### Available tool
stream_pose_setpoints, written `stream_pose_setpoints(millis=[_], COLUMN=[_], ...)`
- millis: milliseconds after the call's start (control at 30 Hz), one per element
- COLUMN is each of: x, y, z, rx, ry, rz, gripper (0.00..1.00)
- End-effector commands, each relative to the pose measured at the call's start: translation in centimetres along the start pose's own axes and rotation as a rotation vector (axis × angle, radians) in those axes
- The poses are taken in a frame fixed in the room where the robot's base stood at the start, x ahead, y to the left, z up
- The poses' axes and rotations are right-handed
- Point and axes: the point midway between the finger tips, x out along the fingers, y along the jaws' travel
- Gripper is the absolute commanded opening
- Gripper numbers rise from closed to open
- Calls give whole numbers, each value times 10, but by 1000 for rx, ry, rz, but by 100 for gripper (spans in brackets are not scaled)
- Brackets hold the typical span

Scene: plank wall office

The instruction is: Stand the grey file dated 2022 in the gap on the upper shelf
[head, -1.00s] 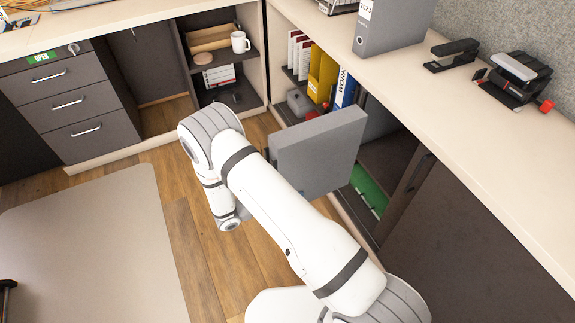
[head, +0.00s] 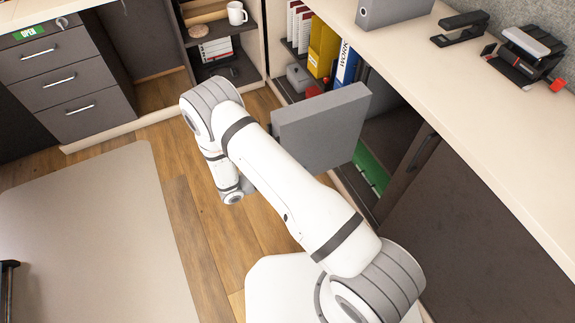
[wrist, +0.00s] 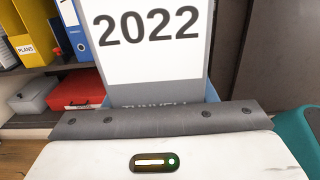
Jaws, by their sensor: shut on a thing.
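The grey file (head: 322,130) is held upright in front of the open cabinet, its broad grey side toward the head camera. In the wrist view its white spine label (wrist: 148,35) reads 2022. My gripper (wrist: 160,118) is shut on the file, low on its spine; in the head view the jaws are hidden. The upper shelf holds white files (head: 299,28), a yellow file (head: 322,47) and a blue file (head: 347,63). Dark space (head: 376,92) shows right of the blue file, partly hidden by the held file. The file appears to be outside the shelf.
A grey box (head: 298,76) and a red item (head: 313,91) lie below the files. A green item (head: 370,168) is low in the cabinet. A dark door (head: 470,190) stands to the right. The counter (head: 440,70) above carries another grey file (head: 395,10) and a stapler (head: 460,28).

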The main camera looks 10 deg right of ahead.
Motion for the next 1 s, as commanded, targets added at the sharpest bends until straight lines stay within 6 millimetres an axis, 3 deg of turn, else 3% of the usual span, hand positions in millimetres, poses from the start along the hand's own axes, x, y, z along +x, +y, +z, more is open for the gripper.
stream_pose_setpoints(millis=[1000], x=[96], y=[0], z=[-8], rx=[0], ry=[-2], rz=[-2], gripper=[14])
